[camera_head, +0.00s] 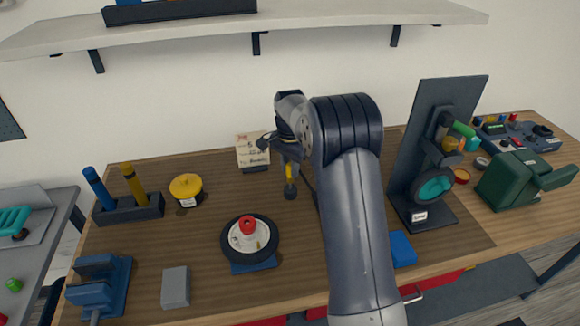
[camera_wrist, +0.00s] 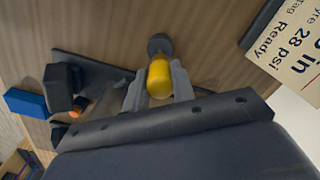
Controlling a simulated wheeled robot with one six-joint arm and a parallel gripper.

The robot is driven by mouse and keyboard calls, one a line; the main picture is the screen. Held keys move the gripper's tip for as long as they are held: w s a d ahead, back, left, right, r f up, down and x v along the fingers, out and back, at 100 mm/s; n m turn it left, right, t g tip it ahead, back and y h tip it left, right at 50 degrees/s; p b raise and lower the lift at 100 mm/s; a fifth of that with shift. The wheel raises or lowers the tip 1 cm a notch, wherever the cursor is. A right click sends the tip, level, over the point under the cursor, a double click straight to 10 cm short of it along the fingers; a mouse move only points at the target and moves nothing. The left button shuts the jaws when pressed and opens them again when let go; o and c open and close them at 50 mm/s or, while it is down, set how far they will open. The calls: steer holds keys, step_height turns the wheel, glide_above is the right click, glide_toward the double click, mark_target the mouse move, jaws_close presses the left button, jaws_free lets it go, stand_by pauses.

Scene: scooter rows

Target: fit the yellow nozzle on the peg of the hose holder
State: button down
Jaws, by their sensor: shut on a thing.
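My gripper (camera_head: 290,177) is shut on the yellow nozzle (camera_wrist: 159,78), its fingers on either side. The nozzle also shows as a small yellow piece (camera_head: 289,172) in the head view, above the middle of the bench. A dark rounded end (camera_wrist: 160,45) shows just past the nozzle in the wrist view; I cannot tell whether it is part of the nozzle. A tall dark stand (camera_head: 407,165) at the right carries a black wheel with a teal centre and a green grip. I cannot tell for sure which thing is the hose holder, and no peg shows clearly.
A black wheel (camera_head: 263,256) with a red cap lies at front centre. A white card (camera_head: 250,151) stands behind my gripper. A yellow dome (camera_head: 185,187) and a dark block (camera_head: 125,212) with blue and yellow handles are left. A green machine (camera_head: 510,185) stands far right.

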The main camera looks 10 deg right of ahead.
mark_target(290, 174)
steer(key=shift+f+b, duration=0.65)
steer(key=shift+f, duration=1)
stand_by(0.9)
steer(key=c, duration=1.1)
jaws_free()
steer(key=shift+r, duration=0.1)
step_height(290, 174, up, 11)
steer(key=shift+f+b, duration=0.15)
steer(key=shift+b, duration=0.4)
steer(key=shift+f, duration=0.15)
step_height(290, 174, down, 10)
steer(key=shift+f+p, duration=0.15)
steer(key=shift+p, duration=0.55)
steer(key=shift+r, duration=0.3)
steer(key=shift+f, duration=0.1)
